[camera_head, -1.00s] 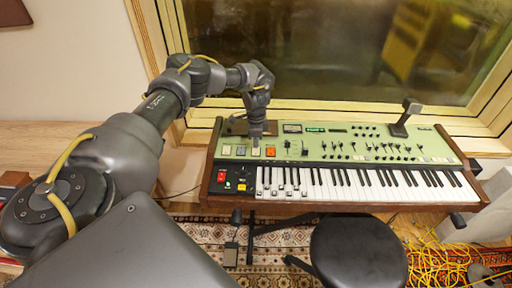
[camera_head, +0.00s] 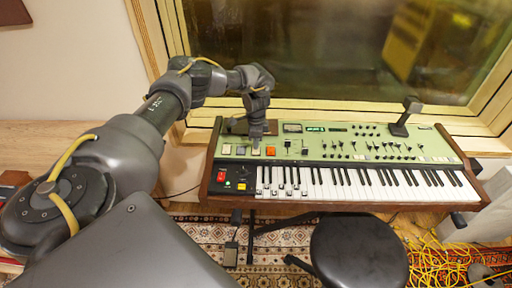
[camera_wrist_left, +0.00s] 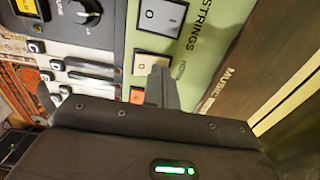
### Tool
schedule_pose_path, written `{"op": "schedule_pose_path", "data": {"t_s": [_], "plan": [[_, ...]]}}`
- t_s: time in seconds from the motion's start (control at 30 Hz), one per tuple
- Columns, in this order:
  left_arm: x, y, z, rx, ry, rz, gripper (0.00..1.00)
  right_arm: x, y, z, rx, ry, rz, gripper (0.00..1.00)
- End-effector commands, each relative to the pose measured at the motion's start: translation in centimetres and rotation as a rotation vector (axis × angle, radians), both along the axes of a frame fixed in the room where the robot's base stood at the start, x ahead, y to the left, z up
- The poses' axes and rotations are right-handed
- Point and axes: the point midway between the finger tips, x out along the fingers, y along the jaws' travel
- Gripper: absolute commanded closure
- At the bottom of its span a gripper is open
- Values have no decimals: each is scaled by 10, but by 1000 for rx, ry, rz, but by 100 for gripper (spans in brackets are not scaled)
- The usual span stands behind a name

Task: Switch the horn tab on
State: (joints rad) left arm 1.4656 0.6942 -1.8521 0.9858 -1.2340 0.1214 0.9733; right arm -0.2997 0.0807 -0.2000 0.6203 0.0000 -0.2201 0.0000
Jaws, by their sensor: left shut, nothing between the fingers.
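The green keyboard (camera_head: 330,148) has a row of switch tabs at its left end. A pale tab (camera_wrist_left: 146,66) lies just behind my fingertips in the left wrist view, and its label is mostly hidden by the fingers. The tab beside it (camera_wrist_left: 160,17) is labelled STRINGS. An orange tab (camera_wrist_left: 137,95) is partly covered on the other side. My left gripper (camera_head: 256,143) is shut and empty, pointing down at the pale tab near the orange one. It also shows in the left wrist view (camera_wrist_left: 160,80). I cannot tell whether it touches the tab. My right gripper is out of view.
A black device (camera_head: 405,117) stands on the keyboard's back right. Piano keys (camera_head: 370,185) run along the front. A black stool (camera_head: 357,250) is in front, with yellow cables (camera_head: 435,258) on the floor at right. A window (camera_head: 330,50) rises behind.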

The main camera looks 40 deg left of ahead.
Motion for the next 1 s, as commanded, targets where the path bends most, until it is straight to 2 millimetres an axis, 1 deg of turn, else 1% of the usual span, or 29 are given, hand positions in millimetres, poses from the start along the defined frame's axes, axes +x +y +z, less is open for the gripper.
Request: {"op": "schedule_pose_path", "data": {"t_s": [0.03,0.7,0.83,1.0], "plan": [[0,0,5,0,0,0,100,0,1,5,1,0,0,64],[0,0,63,0,0,0,100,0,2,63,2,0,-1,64],[0,0,69,-1,1,0,100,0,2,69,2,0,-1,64],[0,0,68,0,0,0,100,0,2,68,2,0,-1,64]]}}
